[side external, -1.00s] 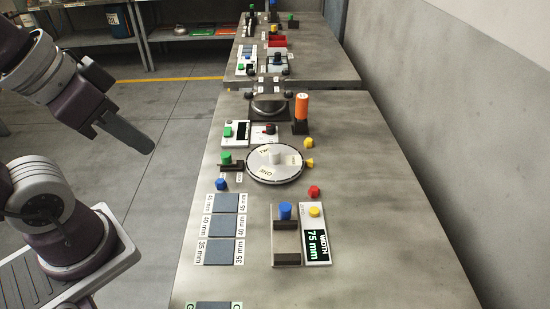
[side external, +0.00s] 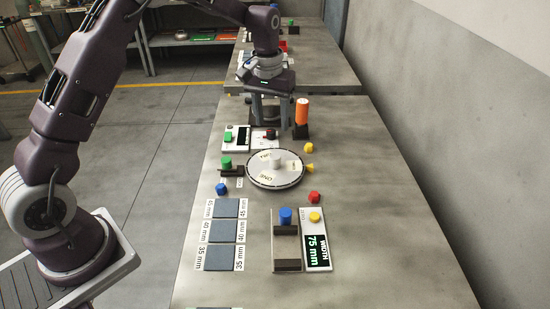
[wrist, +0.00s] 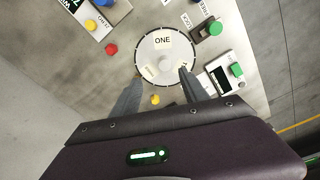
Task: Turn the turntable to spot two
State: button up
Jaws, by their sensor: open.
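The turntable (side external: 252,180) is a round pale disc with a white knob (side external: 275,161) standing near its middle. It also shows in the wrist view (wrist: 143,47), where the label ONE is at the top of the disc. A second label, TWO, shows on the disc in the side view. A yellow pointer (side external: 309,168) sits at the disc's right edge. My gripper (side external: 271,121) is open and empty, pointing down beyond the turntable. In the wrist view my gripper's fingertips (wrist: 159,76) frame the disc's near part, and I see no contact with the knob.
A slider with a green knob (wrist: 215,28) and LOCK and FREE labels stands beside the disc. An orange cylinder (side external: 302,111) stands close to my gripper. A width gauge (side external: 316,252) lies nearer the camera.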

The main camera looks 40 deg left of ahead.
send_over(275, 156)
jog(key=shift+n+g, duration=0.3)
jog(key=shift+g, duration=0.1)
notch_tip(275, 156, down, 9)
jog(key=shift+s, duration=0.1)
notch_tip(275, 156, down, 7)
jog(key=shift+r, duration=0.15)
grip_shut()
jog(key=shift+d, duration=0.1)
dwell(0.5)
